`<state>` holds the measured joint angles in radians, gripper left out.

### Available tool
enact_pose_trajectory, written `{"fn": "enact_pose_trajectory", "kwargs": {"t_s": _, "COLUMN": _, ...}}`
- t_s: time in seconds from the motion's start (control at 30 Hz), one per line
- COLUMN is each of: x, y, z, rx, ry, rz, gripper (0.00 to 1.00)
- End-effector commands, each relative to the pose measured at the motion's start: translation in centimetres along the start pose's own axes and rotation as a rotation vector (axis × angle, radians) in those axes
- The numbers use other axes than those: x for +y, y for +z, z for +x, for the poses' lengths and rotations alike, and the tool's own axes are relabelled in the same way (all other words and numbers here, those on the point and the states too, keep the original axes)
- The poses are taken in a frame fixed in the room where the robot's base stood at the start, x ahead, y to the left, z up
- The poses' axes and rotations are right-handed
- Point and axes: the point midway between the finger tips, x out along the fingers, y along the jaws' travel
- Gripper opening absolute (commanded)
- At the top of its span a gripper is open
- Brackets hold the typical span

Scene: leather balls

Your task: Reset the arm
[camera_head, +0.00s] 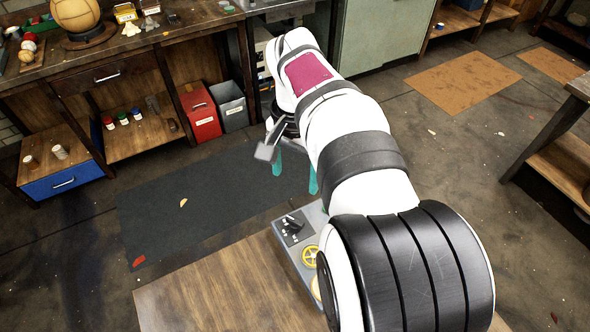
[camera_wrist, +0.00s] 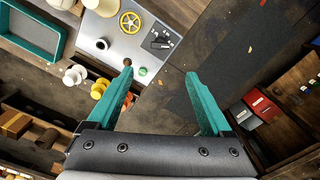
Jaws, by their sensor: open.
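My gripper (camera_head: 295,178) is raised over the far edge of the workbench in the head view, with teal fingers pointing down. In the wrist view my gripper (camera_wrist: 160,85) has its two teal fingers spread wide, with nothing between them. My white and black arm stretches from the lower right up to the top middle of the head view and hides part of the bench.
A grey panel (camera_head: 279,239) with a black switch and a yellow handwheel (camera_head: 310,256) lies on the wooden bench (camera_head: 215,290). In the wrist view a teal tray (camera_wrist: 55,50) is at the left. A dark mat (camera_head: 160,220) covers the floor. The bench's front left is bare.

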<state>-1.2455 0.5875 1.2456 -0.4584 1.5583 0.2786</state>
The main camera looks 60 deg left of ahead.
Motion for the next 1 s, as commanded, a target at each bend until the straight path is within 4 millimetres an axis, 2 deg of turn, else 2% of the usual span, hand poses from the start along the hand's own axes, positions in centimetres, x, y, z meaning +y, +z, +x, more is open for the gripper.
{"fn": "enact_pose_trajectory", "kwargs": {"t_s": 0.2, "x": 0.2, "y": -0.1, "z": 0.0, "rx": 0.000, "ry": 0.000, "rz": 0.003, "gripper": 0.84}}
{"fn": "enact_pose_trajectory", "kwargs": {"t_s": 0.27, "x": 1.5, "y": -0.4, "z": -0.4, "rx": -0.002, "ry": -0.003, "rz": 0.026, "gripper": 0.84}}
{"fn": "enact_pose_trajectory", "kwargs": {"t_s": 0.37, "x": 8.1, "y": -1.3, "z": -2.2, "rx": -0.011, "ry": -0.016, "rz": 0.135, "gripper": 0.84}}
{"fn": "enact_pose_trajectory", "kwargs": {"t_s": 0.4, "x": 12.1, "y": -1.1, "z": -3.0, "rx": -0.018, "ry": -0.025, "rz": 0.204, "gripper": 0.84}}
{"fn": "enact_pose_trajectory", "kwargs": {"t_s": 0.43, "x": 15.3, "y": -0.6, "z": -3.6, "rx": -0.022, "ry": -0.033, "rz": 0.260, "gripper": 0.84}}
{"fn": "enact_pose_trajectory", "kwargs": {"t_s": 0.47, "x": 18.4, "y": 0.2, "z": -4.1, "rx": -0.026, "ry": -0.043, "rz": 0.318, "gripper": 0.84}}
{"fn": "enact_pose_trajectory", "kwargs": {"t_s": 0.5, "x": 22.4, "y": 1.9, "z": -4.5, "rx": -0.031, "ry": -0.055, "rz": 0.398, "gripper": 0.84}}
{"fn": "enact_pose_trajectory", "kwargs": {"t_s": 0.53, "x": 25.1, "y": 3.5, "z": -4.6, "rx": -0.033, "ry": -0.067, "rz": 0.461, "gripper": 0.84}}
{"fn": "enact_pose_trajectory", "kwargs": {"t_s": 0.57, "x": 27.6, "y": 5.4, "z": -4.6, "rx": -0.034, "ry": -0.077, "rz": 0.522, "gripper": 0.84}}
{"fn": "enact_pose_trajectory", "kwargs": {"t_s": 0.6, "x": 30.3, "y": 8.2, "z": -4.3, "rx": -0.036, "ry": -0.092, "rz": 0.607, "gripper": 0.84}}
{"fn": "enact_pose_trajectory", "kwargs": {"t_s": 0.67, "x": 33.1, "y": 12.4, "z": -3.5, "rx": -0.032, "ry": -0.115, "rz": 0.725, "gripper": 0.84}}
{"fn": "enact_pose_trajectory", "kwargs": {"t_s": 0.7, "x": 34.1, "y": 15.1, "z": -2.7, "rx": -0.030, "ry": -0.128, "rz": 0.796, "gripper": 0.84}}
{"fn": "enact_pose_trajectory", "kwargs": {"t_s": 0.8, "x": 34.9, "y": 19.7, "z": -0.7, "rx": -0.022, "ry": -0.154, "rz": 0.927, "gripper": 0.84}}
{"fn": "enact_pose_trajectory", "kwargs": {"t_s": 0.9, "x": 34.9, "y": 21.6, "z": 0.4, "rx": -0.018, "ry": -0.164, "rz": 0.983, "gripper": 0.84}}
{"fn": "enact_pose_trajectory", "kwargs": {"t_s": 1.0, "x": 34.8, "y": 21.9, "z": 0.7, "rx": -0.019, "ry": -0.166, "rz": 0.992, "gripper": 0.84}}
